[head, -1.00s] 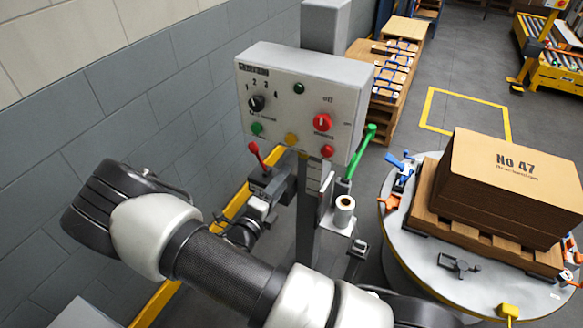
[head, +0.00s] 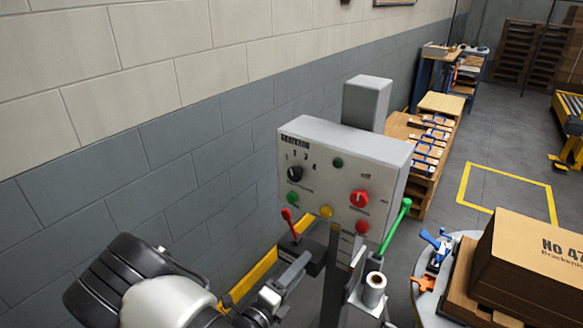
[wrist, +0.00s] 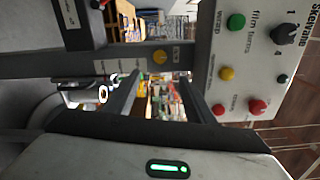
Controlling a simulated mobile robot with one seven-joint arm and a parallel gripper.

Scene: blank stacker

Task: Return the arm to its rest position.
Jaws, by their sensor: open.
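My arm comes in at the lower left of the head view, with its black and white links cut off by the bottom edge. My gripper (head: 290,277) is near the grey control box (head: 345,165), just below its red lever (head: 290,222). In the wrist view, my gripper (wrist: 160,92) shows two dark fingers standing apart with nothing held between them. The control box (wrist: 265,75) also fills the right of that view, with its buttons and knobs close to the fingers. Whether a finger touches the machine cannot be told.
A block wall (head: 150,170) runs along the left. A green lever (head: 398,222) and a white roll (head: 374,291) are on the machine's right.

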